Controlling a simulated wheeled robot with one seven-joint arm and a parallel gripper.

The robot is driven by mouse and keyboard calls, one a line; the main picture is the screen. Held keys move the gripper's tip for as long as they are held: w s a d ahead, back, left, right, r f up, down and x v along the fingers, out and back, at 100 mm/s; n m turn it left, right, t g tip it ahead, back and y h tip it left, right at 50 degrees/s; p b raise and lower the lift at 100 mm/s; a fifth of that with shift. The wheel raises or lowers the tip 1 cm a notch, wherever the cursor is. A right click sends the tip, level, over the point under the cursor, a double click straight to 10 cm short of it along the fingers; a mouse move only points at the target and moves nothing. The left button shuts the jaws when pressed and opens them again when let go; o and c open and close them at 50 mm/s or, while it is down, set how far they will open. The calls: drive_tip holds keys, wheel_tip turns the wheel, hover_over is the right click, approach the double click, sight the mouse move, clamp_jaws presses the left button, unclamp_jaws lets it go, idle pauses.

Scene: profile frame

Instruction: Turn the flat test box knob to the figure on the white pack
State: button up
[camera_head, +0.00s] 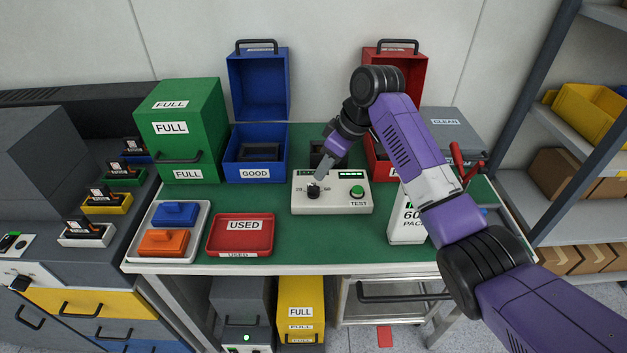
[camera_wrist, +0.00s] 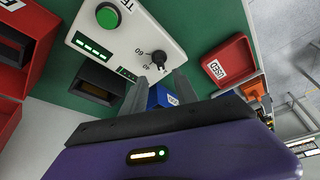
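The flat white test box (camera_head: 332,205) stands mid-bench, with a black knob (camera_head: 313,191) at its left and a green button at its right. It also shows in the wrist view (camera_wrist: 125,38), where 60 and 40 are legible beside the knob (camera_wrist: 157,59). I cannot tell the knob's pointer direction. The white pack (camera_head: 405,228) stands right of the box and reads 60, partly hidden by my arm. My gripper (camera_head: 317,178) is just above and behind the knob. In the wrist view its fingers (camera_wrist: 160,80) are apart and empty, with the knob just beyond the tips.
A red USED tray (camera_head: 241,248) and a pale tray (camera_head: 137,250) with blue and orange blocks lie left of the box. An open blue GOOD box (camera_head: 255,174), a green FULL box (camera_head: 180,130) and an open red box (camera_head: 398,57) stand behind. Green bench before the test box is clear.

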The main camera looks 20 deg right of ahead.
sight(314, 186)
drive_tip(key=shift+x, duration=3.95)
clamp_jaws()
